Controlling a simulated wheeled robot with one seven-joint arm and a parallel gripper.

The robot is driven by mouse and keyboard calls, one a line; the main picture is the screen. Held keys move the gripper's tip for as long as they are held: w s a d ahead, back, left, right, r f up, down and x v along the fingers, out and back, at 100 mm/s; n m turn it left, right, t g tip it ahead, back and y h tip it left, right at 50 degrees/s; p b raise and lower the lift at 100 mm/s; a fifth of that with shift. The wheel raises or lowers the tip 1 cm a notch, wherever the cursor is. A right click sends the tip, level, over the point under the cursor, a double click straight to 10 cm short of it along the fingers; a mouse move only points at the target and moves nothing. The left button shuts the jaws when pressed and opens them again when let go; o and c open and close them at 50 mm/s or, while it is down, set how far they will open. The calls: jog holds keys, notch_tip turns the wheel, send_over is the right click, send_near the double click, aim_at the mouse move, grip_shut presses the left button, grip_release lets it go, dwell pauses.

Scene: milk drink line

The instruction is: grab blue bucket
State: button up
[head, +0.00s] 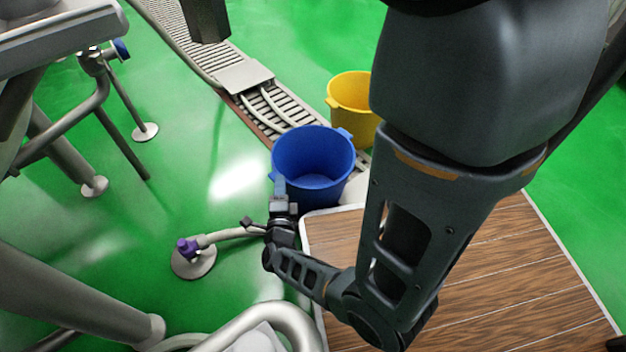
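The fingertips are small and partly merge with the bucket's blue wall. I cannot tell whether they touch the rim or whether they are open or shut.
A yellow bucket (352,104) stands behind the blue one. A wooden platform (500,265) lies at the right. Metal pipes and legs (70,285) crowd the left. Green floor (215,130) is open between.

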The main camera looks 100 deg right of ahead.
grip_shut()
jog(key=shift+f, duration=0.1)
dwell(1.0)
